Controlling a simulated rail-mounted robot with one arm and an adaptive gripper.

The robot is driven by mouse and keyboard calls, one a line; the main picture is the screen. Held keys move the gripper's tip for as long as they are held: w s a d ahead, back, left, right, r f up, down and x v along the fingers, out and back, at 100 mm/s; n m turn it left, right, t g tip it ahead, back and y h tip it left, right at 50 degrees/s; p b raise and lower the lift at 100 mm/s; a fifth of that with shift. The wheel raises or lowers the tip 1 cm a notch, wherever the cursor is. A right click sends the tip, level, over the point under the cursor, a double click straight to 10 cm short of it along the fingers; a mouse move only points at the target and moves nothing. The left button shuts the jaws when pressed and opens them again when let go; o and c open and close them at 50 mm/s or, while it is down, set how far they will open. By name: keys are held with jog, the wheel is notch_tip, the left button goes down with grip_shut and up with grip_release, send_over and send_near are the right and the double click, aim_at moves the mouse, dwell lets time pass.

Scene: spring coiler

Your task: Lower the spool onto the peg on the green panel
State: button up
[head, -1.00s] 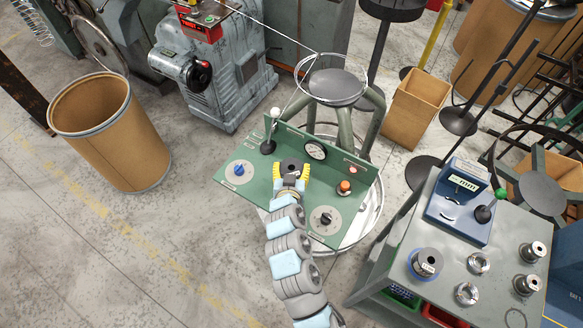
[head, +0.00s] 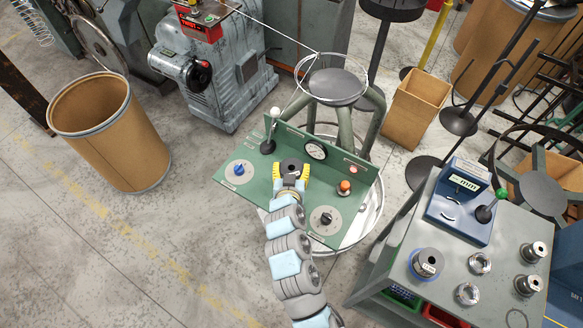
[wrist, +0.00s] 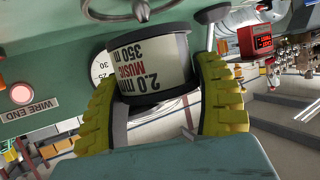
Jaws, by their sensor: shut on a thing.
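The spool (head: 292,168) is dark with a white label reading "2.0 mm MUSIC 350 m", seen upside down in the wrist view (wrist: 150,62). My gripper (head: 291,172) has its yellow ribbed fingers on both sides of the spool, and it is shut on it; the fingers also show in the wrist view (wrist: 158,95). The spool is over the middle of the green panel (head: 262,202). The peg is not visible, and I cannot tell how far the spool is above the panel.
The panel carries a blue knob (head: 239,170), a black knob (head: 326,218), an orange button (head: 344,187), a dial gauge (head: 316,150) and a white-tipped lever (head: 271,130). A grey cart (head: 450,265) with a blue device and several metal parts stands right. Open floor lies left.

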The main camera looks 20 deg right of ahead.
jog(key=shift+f+b, duration=1.2)
jog(key=shift+f, duration=0.4)
jog(key=o, duration=1.3)
jog(key=shift+v, duration=6)
jog(key=shift+w+r, duration=0.1)
jog(key=shift+r, duration=0.05)
